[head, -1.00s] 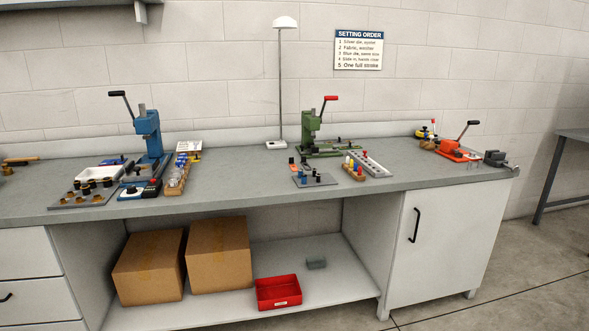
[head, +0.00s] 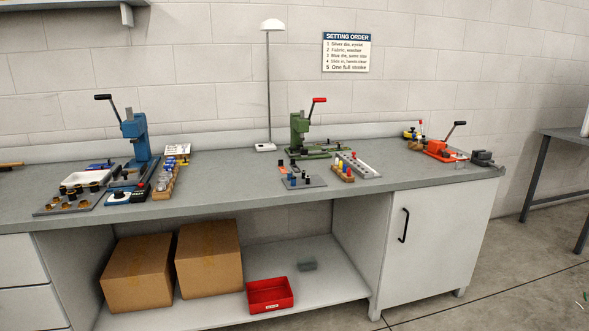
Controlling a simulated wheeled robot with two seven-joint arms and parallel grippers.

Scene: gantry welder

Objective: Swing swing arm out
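No part that I can clearly tell as a swing arm shows in the head view. A green press (head: 299,131) with a red-tipped lever stands on the bench, right of the lamp. A blue press (head: 136,140) with a black-tipped lever stands at the left of the bench. An orange hand tool (head: 437,149) with a black-tipped lever sits near the bench's right end. Neither of my grippers is in view, so their state is hidden.
The grey workbench (head: 225,176) runs along the wall. Cardboard boxes (head: 208,262) and a red bin (head: 270,294) sit on its lower shelf. A lamp (head: 268,90) stands at the back. Another table (head: 560,137) is at the far right.

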